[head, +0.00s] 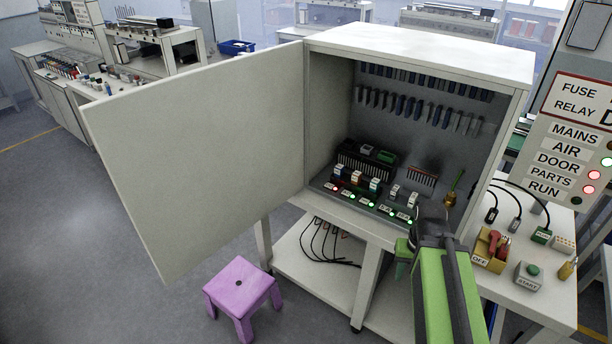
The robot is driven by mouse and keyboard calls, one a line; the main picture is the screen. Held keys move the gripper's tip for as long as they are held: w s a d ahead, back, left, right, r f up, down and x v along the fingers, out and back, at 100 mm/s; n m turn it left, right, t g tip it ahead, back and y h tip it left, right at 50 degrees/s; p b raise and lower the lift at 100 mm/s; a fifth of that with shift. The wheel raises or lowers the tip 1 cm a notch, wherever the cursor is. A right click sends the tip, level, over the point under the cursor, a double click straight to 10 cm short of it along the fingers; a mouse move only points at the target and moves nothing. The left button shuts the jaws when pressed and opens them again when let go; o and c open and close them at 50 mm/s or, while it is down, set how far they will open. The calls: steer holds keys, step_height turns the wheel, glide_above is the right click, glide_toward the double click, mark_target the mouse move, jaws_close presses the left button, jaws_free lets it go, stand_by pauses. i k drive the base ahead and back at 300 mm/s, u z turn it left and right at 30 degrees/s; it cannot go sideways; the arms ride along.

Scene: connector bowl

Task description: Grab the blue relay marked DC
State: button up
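Small relay modules with pale tops stand in a row on the floor of the open cabinet. One at the left end looks blue (340,173). Beside it stand an orange-brown one (357,179) and a teal one (375,186). The DC marking is too small to read, so I cannot tell which relay bears it. My gripper (428,222) is at the cabinet's front opening, right of the relays and apart from them. It is seen from behind, beyond my green arm, and its fingers are mostly hidden.
The cabinet door (195,150) stands wide open on the left. Red and green lights line the front of the relay row. A purple stool (241,284) stands below the door. A side table at right holds a yellow OFF switch (490,250) and a START button (528,275).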

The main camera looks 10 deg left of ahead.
mark_target(339, 170)
steer(key=u, duration=2.1)
steer(key=k, duration=0.8)
steer(key=z, duration=0.6)
steer(key=i, duration=1.05)
steer(key=u, duration=0.1)
